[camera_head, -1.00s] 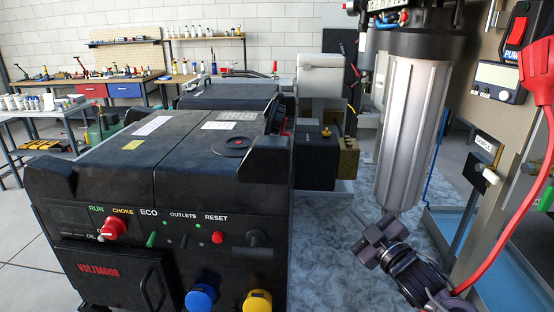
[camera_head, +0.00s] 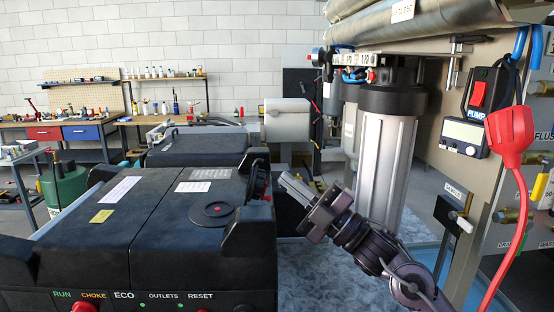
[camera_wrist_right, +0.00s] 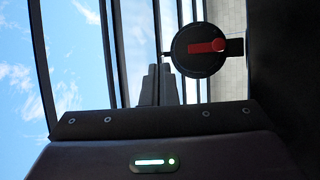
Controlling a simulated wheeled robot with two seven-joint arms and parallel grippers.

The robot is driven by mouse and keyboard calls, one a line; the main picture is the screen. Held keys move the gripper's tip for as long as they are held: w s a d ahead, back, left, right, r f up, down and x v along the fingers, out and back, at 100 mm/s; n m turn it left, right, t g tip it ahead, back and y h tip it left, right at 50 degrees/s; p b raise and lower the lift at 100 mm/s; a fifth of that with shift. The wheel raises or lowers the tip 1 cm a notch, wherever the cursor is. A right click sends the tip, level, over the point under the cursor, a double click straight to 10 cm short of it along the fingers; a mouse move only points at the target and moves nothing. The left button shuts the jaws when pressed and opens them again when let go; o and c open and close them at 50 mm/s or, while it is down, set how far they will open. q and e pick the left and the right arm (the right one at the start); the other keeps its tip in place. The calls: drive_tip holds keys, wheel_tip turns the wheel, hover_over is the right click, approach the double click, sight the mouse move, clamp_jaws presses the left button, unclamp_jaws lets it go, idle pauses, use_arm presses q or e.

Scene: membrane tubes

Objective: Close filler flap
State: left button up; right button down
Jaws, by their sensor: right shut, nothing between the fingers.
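The filler flap (camera_head: 258,180) stands up at the right edge of the black generator's top (camera_head: 150,225), seen nearly edge-on in the head view, with a red part on its right side. In the right wrist view it is a round black disc (camera_wrist_right: 190,62) with a red lever (camera_wrist_right: 207,46). A round filler ring (camera_head: 214,222) with a red centre lies flat on the top to its left. My right gripper (camera_head: 286,181) is shut and empty, just right of the flap; its fingers (camera_wrist_right: 157,72) lie together left of the disc in the wrist view. My left gripper is not in view.
A raised black corner block (camera_head: 250,245) stands in front of the flap. A large grey filter housing (camera_head: 385,165) stands behind my right arm. A panel with a pump switch (camera_head: 479,93) and red cable (camera_head: 508,140) is at the right.

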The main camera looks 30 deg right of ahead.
sight(253, 183)
use_arm(q)
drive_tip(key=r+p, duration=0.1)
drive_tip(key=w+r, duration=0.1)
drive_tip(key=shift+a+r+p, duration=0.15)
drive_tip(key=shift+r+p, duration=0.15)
drive_tip(key=shift+p, duration=0.05)
use_arm(e)
drive_tip(key=x, duration=0.3)
drive_tip(key=shift+w+a+r, duration=0.15)
drive_tip(key=shift+w+r, duration=0.05)
drive_tip(key=shift+w, duration=0.1)
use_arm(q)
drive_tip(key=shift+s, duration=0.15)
